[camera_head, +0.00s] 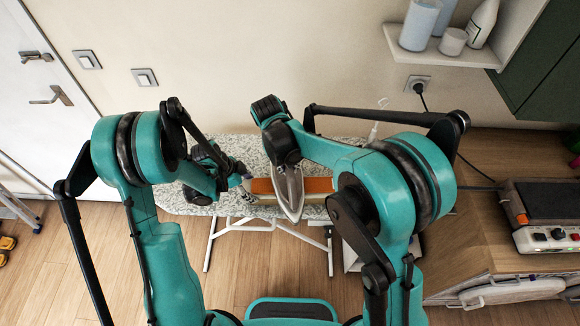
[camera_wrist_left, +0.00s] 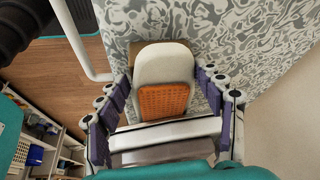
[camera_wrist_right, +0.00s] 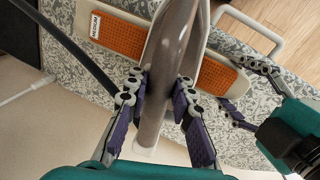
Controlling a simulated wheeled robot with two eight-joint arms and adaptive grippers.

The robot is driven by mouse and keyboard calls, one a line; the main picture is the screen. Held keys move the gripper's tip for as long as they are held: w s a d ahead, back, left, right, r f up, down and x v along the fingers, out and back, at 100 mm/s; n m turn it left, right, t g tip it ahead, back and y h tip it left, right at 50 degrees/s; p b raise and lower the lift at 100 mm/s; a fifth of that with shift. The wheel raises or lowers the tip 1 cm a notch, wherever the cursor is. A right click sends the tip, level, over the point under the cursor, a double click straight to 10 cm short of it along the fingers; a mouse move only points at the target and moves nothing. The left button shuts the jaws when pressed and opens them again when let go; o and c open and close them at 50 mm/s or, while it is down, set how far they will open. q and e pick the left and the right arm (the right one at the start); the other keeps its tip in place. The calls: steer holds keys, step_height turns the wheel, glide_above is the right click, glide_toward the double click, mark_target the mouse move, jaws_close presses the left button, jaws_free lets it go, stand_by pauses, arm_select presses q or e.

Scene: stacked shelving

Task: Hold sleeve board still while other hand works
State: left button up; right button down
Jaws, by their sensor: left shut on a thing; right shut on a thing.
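A grey iron (camera_head: 289,190) lies across the middle of the sleeve board. My right gripper (camera_wrist_right: 160,95) is shut on the iron, one finger on each side. Contact between iron and orange top is hard to judge. A MEDIUM label shows on the board in the right wrist view (camera_wrist_right: 96,25).
The ironing board (camera_head: 185,199) has a grey patterned cover and white legs. A wooden counter with a control box (camera_head: 545,237) stands at the right. A wall shelf (camera_head: 440,52) holds a white bottle and rolls.

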steer(key=shift+w+f, duration=0.1)
steer(key=shift+w, duration=0.7)
steer(key=shift+w+d, duration=0.2)
steer(key=shift+w, duration=0.5)
steer(key=shift+s, duration=1.75)
steer(key=shift+r, duration=0.2)
steer(key=shift+d+v, duration=0.15)
steer(key=shift+v, duration=0.55)
steer(key=shift+d+v, duration=0.15)
steer(key=shift+v, duration=0.5)
steer(key=shift+r, duration=0.1)
